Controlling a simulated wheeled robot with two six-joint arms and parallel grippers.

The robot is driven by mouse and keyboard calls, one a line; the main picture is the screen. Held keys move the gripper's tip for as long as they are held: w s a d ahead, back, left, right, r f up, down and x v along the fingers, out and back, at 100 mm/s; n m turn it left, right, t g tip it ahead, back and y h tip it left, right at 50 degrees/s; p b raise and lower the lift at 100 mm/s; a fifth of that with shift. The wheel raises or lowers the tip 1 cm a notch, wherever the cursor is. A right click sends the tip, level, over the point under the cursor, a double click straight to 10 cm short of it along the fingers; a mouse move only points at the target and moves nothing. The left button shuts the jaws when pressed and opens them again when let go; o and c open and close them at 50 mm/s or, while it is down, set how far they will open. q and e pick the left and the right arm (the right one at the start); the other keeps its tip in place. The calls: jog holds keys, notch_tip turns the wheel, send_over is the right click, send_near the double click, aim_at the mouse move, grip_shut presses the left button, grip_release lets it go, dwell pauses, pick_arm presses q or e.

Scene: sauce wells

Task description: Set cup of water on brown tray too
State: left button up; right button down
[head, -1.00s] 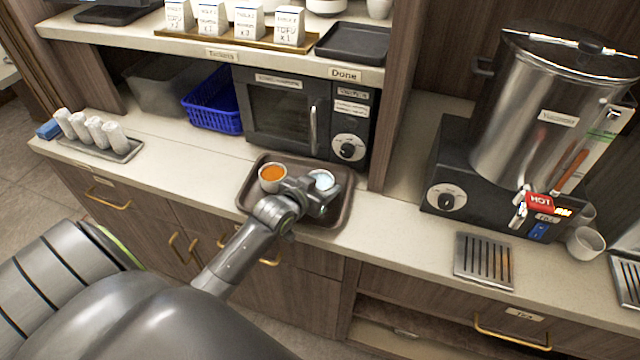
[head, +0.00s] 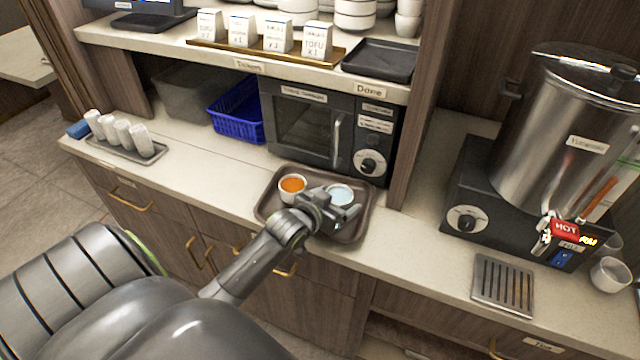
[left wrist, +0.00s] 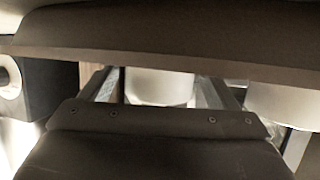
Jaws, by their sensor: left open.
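The white cup of water (head: 341,193) stands upright on the brown tray (head: 270,213), on its right side. A white cup of orange sauce (head: 292,187) stands on the same tray, to the left. My left gripper (head: 334,212) is open at the near side of the water cup and hides part of it. In the left wrist view, a white cup (left wrist: 160,86) shows between the two fingers, and another white cup (left wrist: 282,103) is at the right. Whether the fingers touch the cup cannot be told. My right gripper is in neither view.
A microwave (head: 318,125) stands right behind the tray. A blue basket (head: 238,112) and a tray of rolled white towels (head: 125,137) are to the left. A steel water boiler (head: 560,135) and an empty white cup (head: 609,274) are at the right. The counter left of the tray is clear.

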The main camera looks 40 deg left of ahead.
pick_arm(q)
jog(key=v, duration=1)
jog(key=shift+s+r+b, duration=0.15)
jog(key=shift+r+b, duration=0.05)
jog(key=shift+b, duration=0.1)
